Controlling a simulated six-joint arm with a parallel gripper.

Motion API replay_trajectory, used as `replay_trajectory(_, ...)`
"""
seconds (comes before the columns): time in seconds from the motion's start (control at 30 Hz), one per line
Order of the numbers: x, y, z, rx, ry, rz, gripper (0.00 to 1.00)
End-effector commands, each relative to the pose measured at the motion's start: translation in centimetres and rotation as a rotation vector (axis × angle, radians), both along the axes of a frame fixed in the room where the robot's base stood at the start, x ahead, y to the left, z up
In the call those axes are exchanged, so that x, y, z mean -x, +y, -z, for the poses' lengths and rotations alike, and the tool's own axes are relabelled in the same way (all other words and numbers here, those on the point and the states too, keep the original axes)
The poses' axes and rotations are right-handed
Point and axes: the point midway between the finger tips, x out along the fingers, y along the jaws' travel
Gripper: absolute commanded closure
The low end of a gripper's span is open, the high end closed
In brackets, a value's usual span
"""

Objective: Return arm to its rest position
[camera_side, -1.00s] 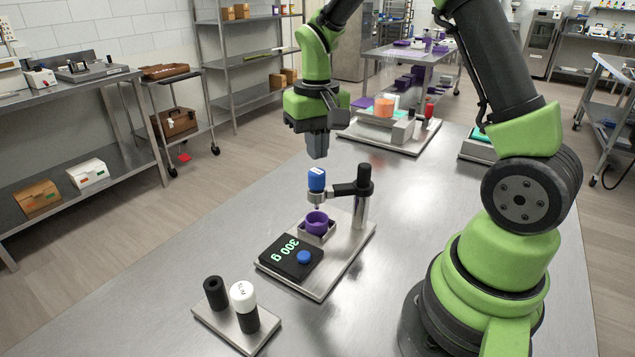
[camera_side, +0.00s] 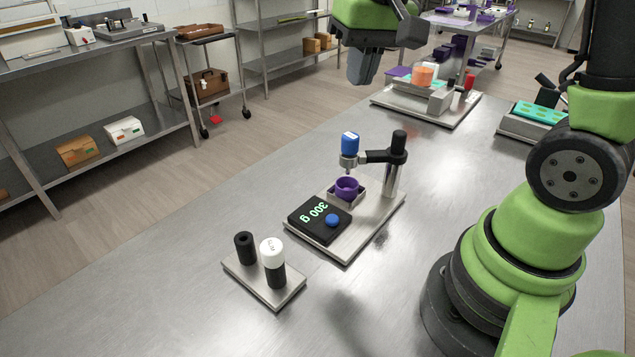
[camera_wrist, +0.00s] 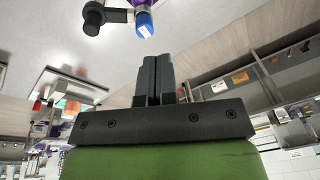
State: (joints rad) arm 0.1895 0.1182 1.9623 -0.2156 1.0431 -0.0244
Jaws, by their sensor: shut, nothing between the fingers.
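My gripper (camera_side: 364,68) is at the top of the side view, raised above and behind the depositor station. Its fingers are together and empty; the wrist view shows them side by side (camera_wrist: 158,78). The depositor is a blue-capped nozzle (camera_side: 350,145) on a black arm and post (camera_side: 398,160). Below the nozzle, a purple cup (camera_side: 346,188) sits on the scale, whose black display (camera_side: 318,215) reads 300 g with a blue knob. The blue cap also shows at the top of the wrist view (camera_wrist: 144,22).
A small plate (camera_side: 262,284) at the front holds a black cylinder (camera_side: 245,247) and a white-capped bottle (camera_side: 272,255). Behind stand a station with an orange container (camera_side: 421,77) and a teal mold tray (camera_side: 540,112).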

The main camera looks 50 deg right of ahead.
Motion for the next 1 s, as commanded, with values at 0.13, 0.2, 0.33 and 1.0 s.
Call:
replay_trajectory(0.13,3.9,2.9,-3.3,-0.021,-0.156,-0.044,1.0)
replay_trajectory(0.2,5.8,4.0,-4.2,-0.036,-0.223,-0.062,1.0)
replay_trajectory(0.33,9.0,5.6,-5.0,-0.066,-0.336,-0.093,1.0)
replay_trajectory(1.0,12.5,7.0,-4.9,-0.107,-0.463,-0.127,1.0)
